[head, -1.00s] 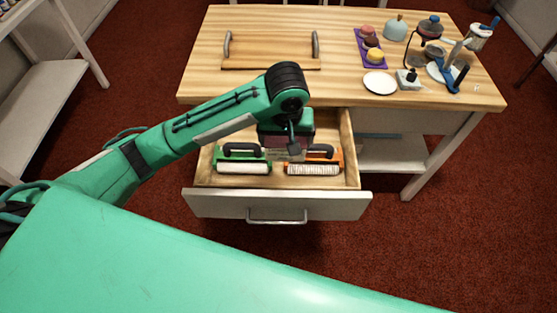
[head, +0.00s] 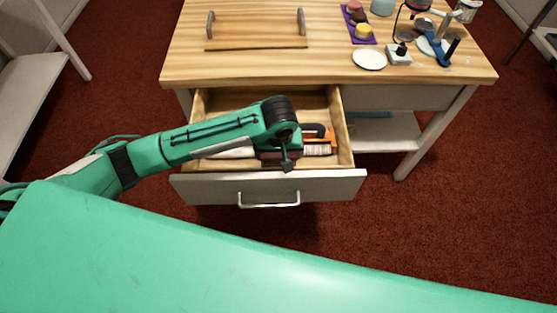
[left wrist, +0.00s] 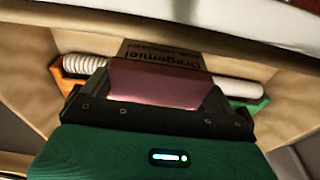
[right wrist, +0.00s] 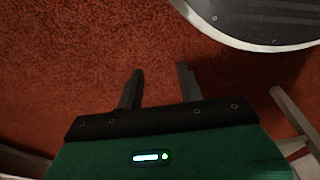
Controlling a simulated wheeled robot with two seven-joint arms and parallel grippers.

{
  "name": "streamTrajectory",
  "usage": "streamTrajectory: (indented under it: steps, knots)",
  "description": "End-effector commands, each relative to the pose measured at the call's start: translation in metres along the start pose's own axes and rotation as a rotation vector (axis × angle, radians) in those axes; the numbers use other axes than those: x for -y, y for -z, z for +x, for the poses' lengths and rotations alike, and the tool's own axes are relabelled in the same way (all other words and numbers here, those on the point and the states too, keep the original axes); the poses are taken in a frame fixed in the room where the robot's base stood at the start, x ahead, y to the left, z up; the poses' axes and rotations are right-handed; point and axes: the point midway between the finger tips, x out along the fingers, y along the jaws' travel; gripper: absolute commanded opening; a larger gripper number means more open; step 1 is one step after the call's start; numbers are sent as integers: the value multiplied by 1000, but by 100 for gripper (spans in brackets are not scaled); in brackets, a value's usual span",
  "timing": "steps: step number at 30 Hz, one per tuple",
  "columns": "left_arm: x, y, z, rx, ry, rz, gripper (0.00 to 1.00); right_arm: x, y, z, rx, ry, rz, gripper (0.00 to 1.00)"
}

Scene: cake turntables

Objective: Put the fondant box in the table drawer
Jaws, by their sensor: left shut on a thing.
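The table drawer (head: 215,190) is pulled open below the wooden tabletop. My left gripper (head: 284,148) is inside the drawer outline, close behind its front panel, pointing down. In the left wrist view it is shut on the maroon fondant box (left wrist: 155,84), which sits between the fingers. A brown printed panel with lettering shows just beyond the maroon face. In the head view the wrist covers most of the box, so I cannot tell whether it touches the drawer floor. My right gripper (right wrist: 158,84) is open and empty above the red carpet.
The tabletop holds a wooden tray (head: 256,43), a white plate (head: 369,59) and a purple cake tray (head: 362,39).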

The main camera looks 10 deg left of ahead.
Motion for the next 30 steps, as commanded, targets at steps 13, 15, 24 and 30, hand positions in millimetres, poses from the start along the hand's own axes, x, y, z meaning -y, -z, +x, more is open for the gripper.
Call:
streamTrajectory:
  steps: [13,15,24,30]
  knots:
    - [0,-6,42,0,-1,0,60,1,10,-12,-6,2,2,38]
    - [0,-6,41,0,0,0,60,1,10,-12,-4,2,2,38]
    - [0,-7,44,0,1,0,100,1,3,-7,2,2,2,38]
    - [0,-7,43,0,1,0,100,1,1,-5,8,1,2,38]
